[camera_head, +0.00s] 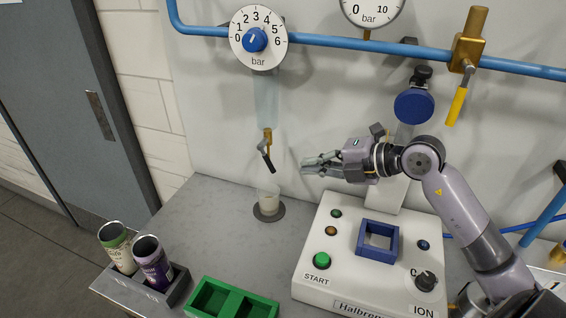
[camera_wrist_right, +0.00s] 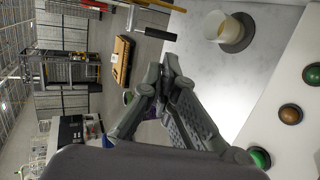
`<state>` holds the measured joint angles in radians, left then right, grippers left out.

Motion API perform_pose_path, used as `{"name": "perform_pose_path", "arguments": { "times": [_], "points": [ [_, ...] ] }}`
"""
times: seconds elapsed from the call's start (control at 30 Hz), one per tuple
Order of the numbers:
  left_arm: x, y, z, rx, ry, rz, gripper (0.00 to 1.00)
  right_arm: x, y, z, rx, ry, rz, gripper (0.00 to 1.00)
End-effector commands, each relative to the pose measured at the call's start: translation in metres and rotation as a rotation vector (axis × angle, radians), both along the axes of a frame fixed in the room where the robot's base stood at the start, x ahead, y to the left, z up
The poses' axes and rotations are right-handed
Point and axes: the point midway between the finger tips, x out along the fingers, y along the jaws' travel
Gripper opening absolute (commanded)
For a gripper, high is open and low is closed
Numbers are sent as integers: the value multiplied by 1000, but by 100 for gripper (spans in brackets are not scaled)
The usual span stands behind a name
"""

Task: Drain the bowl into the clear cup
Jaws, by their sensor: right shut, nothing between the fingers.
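The clear bowl (camera_head: 267,100) hangs on the wall under the pressure dial. Below it is a brass drain tap (camera_head: 267,134) with a black lever (camera_head: 265,152) slanting downward; the lever also shows in the right wrist view (camera_wrist_right: 152,36). The clear cup (camera_head: 268,199) stands upright below the tap on a dark round base; it also shows in the right wrist view (camera_wrist_right: 221,27). Its lower part looks pale; I cannot tell how full it is. My right gripper (camera_head: 308,166) is shut and empty, to the right of the lever and apart from it. My left gripper is not in view.
A white control box (camera_head: 345,279) with buttons and a blue square frame (camera_head: 363,252) stands below my right arm. A grey holder (camera_head: 122,284) with two cans and a green tray (camera_head: 268,304) sit at the front left. The counter left of the cup is clear.

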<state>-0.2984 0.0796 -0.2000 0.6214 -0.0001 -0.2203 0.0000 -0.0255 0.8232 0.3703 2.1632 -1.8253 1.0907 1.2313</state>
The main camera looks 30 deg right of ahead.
Motion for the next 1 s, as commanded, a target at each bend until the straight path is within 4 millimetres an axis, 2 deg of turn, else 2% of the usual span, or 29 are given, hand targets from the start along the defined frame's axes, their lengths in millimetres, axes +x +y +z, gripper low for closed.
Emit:
{"name": "perform_pose_path", "arguments": {
  "times": [0.17,0.7,1.0],
  "points": [
    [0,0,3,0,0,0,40,5,-6,-3,-28,1,-30,0],
    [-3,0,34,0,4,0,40,70,31,-38,-24,1,-28,0],
    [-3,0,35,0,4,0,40,80,36,-46,-28,0,-28,0]
  ]
}}
